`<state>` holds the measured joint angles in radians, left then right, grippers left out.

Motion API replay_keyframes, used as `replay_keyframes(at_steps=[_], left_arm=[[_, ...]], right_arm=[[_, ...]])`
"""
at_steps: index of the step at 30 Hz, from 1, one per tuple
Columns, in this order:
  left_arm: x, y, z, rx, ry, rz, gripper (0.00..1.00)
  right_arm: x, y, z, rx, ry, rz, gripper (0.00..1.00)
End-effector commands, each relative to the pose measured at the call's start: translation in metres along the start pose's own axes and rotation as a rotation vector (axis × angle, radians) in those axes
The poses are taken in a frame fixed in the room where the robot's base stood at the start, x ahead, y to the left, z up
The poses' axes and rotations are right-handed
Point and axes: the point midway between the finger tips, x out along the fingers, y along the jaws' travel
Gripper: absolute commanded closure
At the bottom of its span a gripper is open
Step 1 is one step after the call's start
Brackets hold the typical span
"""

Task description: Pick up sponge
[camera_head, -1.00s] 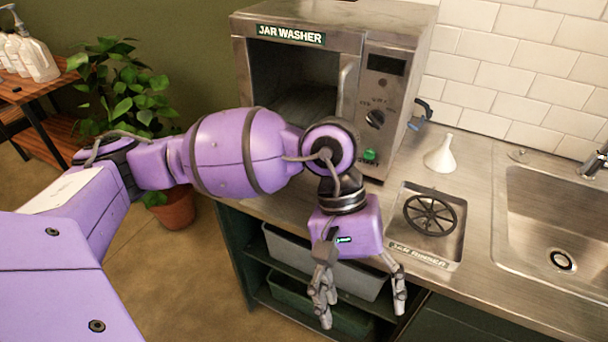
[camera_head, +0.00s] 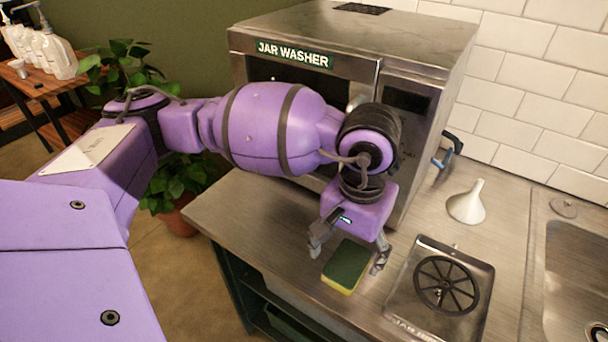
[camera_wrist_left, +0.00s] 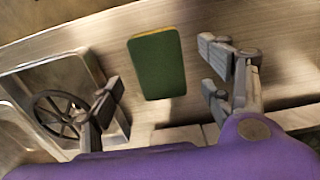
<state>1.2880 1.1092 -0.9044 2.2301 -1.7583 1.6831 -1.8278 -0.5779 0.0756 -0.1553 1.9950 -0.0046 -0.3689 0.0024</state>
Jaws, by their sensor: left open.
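A green and yellow sponge (camera_head: 347,266) lies flat on the steel counter, green side up, near the counter's front edge. My left gripper (camera_head: 347,255) is open above it, with one finger to the left of the sponge and the other to its right in the head view. In the left wrist view the sponge (camera_wrist_left: 157,64) shows between and beyond the spread fingers of the left gripper (camera_wrist_left: 165,80), and nothing is held. The exact height of the fingers over the counter is hard to tell. My right gripper is not in view.
The jar washer (camera_head: 340,60) stands close behind my left arm. A jar rinser (camera_head: 443,285) is set in the counter right of the sponge, with a white funnel (camera_head: 466,203) behind it and a sink (camera_head: 580,275) further right.

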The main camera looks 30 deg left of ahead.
Motion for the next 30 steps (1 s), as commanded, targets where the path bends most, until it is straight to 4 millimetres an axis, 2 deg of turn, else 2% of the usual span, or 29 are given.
replay_keyframes(at_steps=[7, 15, 16, 23, 30], left_arm=[[0.034, 0.001, 0.000, -0.002, -0.002, 0.001, 0.27], [0.038, 0.001, -0.001, -0.001, -0.001, 0.001, 0.27], [0.038, 0.001, -0.001, -0.001, -0.001, 0.001, 0.29], [0.037, 0.001, -0.001, -0.001, 0.000, 0.001, 0.59], [0.037, 0.001, -0.001, -0.001, 0.001, 0.001, 0.59]], right_arm=[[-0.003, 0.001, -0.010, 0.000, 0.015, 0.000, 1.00], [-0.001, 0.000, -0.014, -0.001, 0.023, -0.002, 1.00], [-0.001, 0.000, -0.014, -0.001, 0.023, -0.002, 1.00], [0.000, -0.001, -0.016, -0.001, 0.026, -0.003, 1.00], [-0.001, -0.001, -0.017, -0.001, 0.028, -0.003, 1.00]])
